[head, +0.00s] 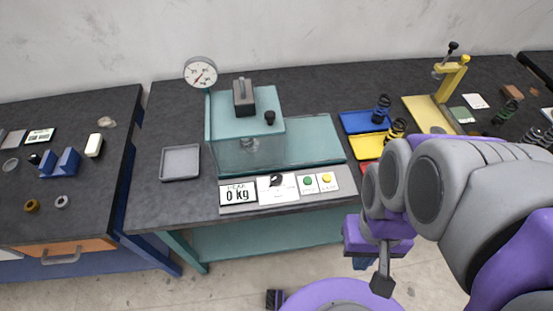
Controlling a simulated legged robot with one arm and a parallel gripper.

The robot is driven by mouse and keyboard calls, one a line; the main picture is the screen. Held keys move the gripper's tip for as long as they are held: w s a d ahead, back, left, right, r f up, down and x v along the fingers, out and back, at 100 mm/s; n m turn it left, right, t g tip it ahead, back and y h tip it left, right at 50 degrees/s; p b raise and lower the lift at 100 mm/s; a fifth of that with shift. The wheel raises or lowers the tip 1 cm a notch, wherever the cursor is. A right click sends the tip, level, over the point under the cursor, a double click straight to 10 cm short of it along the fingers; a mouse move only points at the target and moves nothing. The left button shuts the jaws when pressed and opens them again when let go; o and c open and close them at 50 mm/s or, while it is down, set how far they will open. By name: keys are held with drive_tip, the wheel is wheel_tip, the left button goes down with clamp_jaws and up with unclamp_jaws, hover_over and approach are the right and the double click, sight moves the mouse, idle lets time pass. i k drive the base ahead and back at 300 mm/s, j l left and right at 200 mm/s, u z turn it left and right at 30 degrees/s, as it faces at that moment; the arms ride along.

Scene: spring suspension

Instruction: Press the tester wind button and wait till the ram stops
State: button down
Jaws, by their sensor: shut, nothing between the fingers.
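The spring tester (250,135) is a teal frame with a clear guard on the middle bench. A dark block (243,97) and a black knob (269,117) sit on its top. Its ram is hard to make out behind the guard. The front panel has a display (238,195) reading 0 kg, a card with a black dial (277,182), a green button (308,181) and a yellow button (326,178). The button labels are too small to read. My gripper (382,286) is shut and empty, pointing down, right of and below the buttons in the picture, apart from them.
A round gauge (200,72) stands at the tester's back left. A grey tray (180,162) lies left of it. Blue (355,122) and yellow (365,147) trays with dark springs lie right. A yellow press (450,80) stands farther right. My arm hides part of the bench's right side.

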sight(306, 181)
drive_tip(key=u, duration=1.45)
drive_tip(key=k+j, duration=0.2)
drive_tip(key=k, duration=0.2)
